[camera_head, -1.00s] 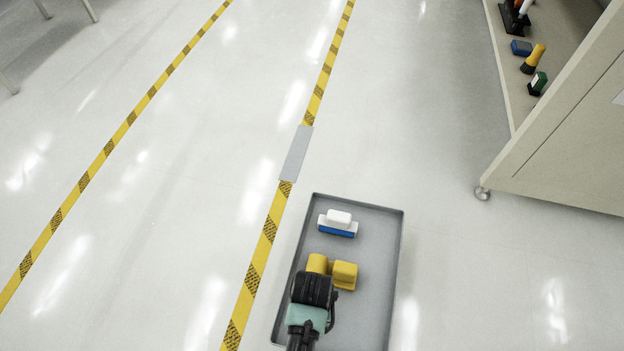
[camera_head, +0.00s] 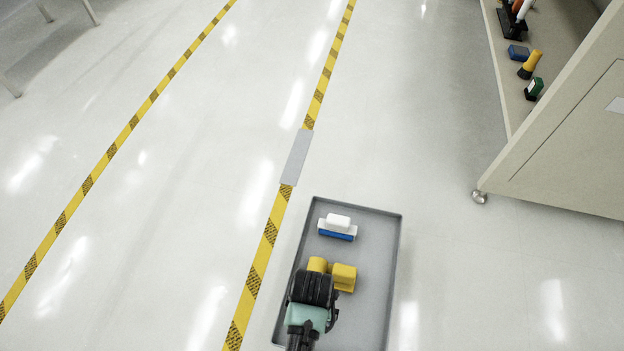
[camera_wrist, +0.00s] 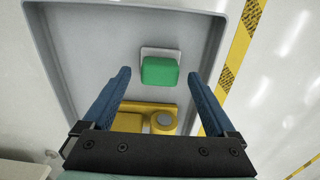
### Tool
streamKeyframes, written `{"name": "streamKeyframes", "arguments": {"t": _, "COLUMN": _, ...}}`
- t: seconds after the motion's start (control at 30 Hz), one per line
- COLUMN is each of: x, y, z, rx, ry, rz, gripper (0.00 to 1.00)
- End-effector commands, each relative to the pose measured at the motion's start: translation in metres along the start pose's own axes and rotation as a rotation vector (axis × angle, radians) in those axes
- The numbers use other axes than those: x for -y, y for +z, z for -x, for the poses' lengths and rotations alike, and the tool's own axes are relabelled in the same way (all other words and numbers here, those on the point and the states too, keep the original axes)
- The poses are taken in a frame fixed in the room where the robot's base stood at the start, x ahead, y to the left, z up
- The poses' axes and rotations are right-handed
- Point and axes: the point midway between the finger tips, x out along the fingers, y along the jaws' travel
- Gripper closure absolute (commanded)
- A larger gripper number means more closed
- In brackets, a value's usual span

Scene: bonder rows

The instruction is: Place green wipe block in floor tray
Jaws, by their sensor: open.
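The green wipe block (camera_wrist: 159,70) has a white base and appears to lie in the grey floor tray (camera_wrist: 80,60). My gripper (camera_wrist: 160,73) is open. Its two blue fingers lie to the left and right of the block in the wrist view, with gaps on both sides; the height between fingertips and block is hard to judge. In the head view my gripper and arm cover the near part of the tray (camera_head: 377,245), and the block is hidden there.
A white-and-blue block (camera_head: 338,228) and a yellow item (camera_head: 343,277) sit in the tray. The yellow item also shows between the fingers' bases (camera_wrist: 162,122). A cabinet (camera_head: 570,140) stands right, with a green-and-black item (camera_head: 534,88) on its shelf. Open floor surrounds the tray.

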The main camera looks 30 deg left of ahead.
Motion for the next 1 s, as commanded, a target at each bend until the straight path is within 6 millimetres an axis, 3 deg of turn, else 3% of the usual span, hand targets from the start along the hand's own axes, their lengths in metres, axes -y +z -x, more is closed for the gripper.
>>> {"name": "streamKeyframes", "arguments": {"t": 0.03, "x": 0.0, "y": 0.0, "z": 0.018, "rx": -0.001, "ry": 0.0, "rz": 0.0, "gripper": 0.08}}
{"name": "streamKeyframes", "arguments": {"t": 0.1, "x": 0.0, "y": 0.0, "z": 0.033, "rx": -0.001, "ry": 0.0, "rz": 0.0, "gripper": 0.08}}
{"name": "streamKeyframes", "arguments": {"t": 0.4, "x": 0.0, "y": 0.0, "z": 0.081, "rx": 0.0, "ry": 0.0, "rz": 0.0, "gripper": 0.08}}
{"name": "streamKeyframes", "arguments": {"t": 0.6, "x": 0.0, "y": 0.0, "z": 0.092, "rx": 0.0, "ry": 0.0, "rz": 0.0, "gripper": 0.08}}
{"name": "streamKeyframes", "arguments": {"t": 0.87, "x": 0.0, "y": -0.001, "z": 0.092, "rx": -0.002, "ry": 0.0, "rz": 0.0, "gripper": 0.08}}
{"name": "streamKeyframes", "arguments": {"t": 0.97, "x": -0.002, "y": -0.018, "z": 0.102, "rx": -0.053, "ry": -0.001, "rz": -0.007, "gripper": 0.08}}
{"name": "streamKeyframes", "arguments": {"t": 1.0, "x": -0.004, "y": -0.033, "z": 0.112, "rx": -0.1, "ry": -0.003, "rz": -0.013, "gripper": 0.08}}
